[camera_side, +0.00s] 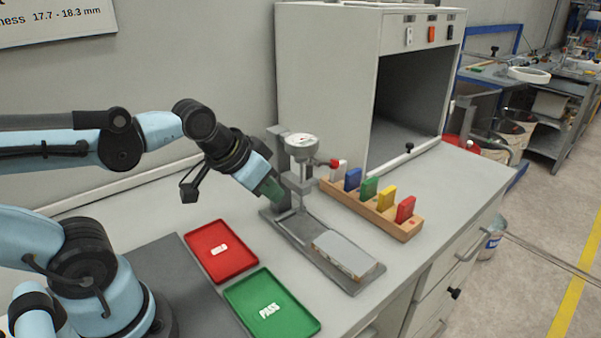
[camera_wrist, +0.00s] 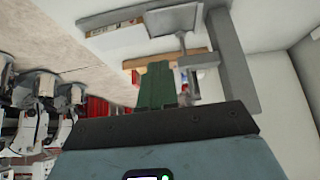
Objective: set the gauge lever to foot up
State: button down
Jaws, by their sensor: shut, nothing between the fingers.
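The thickness gauge stands on the bench with a white round dial (camera_side: 301,141) on a grey column. Its lever ends in a red knob (camera_side: 335,163), pointing right. The gauge foot is too small to tell whether it is up or down. My gripper (camera_side: 272,193), with green fingers, is shut and empty just left of the gauge stand, low beside its column. Whether it touches the stand cannot be told. In the wrist view the shut green fingers (camera_wrist: 157,86) point toward the grey gauge frame (camera_wrist: 232,60); the lever is not clear there.
A grey block (camera_side: 343,253) lies on the gauge's base. A wooden rack (camera_side: 398,231) with several coloured tabs stands right of the gauge. A red tray (camera_side: 236,268) and a green PASS tray (camera_side: 245,292) lie in front. An open cabinet (camera_side: 325,70) stands behind.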

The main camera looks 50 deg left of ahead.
notch_tip(320, 180, up, 14)
jog(key=m+g+y, duration=0.1)
jog(key=m+g, duration=0.1)
jog(key=g, duration=0.2)
send_over(321, 163)
jog(key=w+d, duration=0.2)
jog(key=d, duration=0.2)
jog(key=shift+g+y, duration=0.5)
jog(key=shift+g, duration=0.3)
jog(key=w, duration=0.2)
jog(key=w+f, duration=0.1)
jog(key=w, duration=0.2)
jog(key=shift+a+f, duration=0.1)
jog(key=shift+f, duration=0.1)
jog(key=shift+f, duration=0.1)
jog(key=s+x, duration=0.2)
jog(key=x, duration=1)
jog(key=shift+s+a+f, duration=0.35)
jog(key=shift+s, duration=0.05)
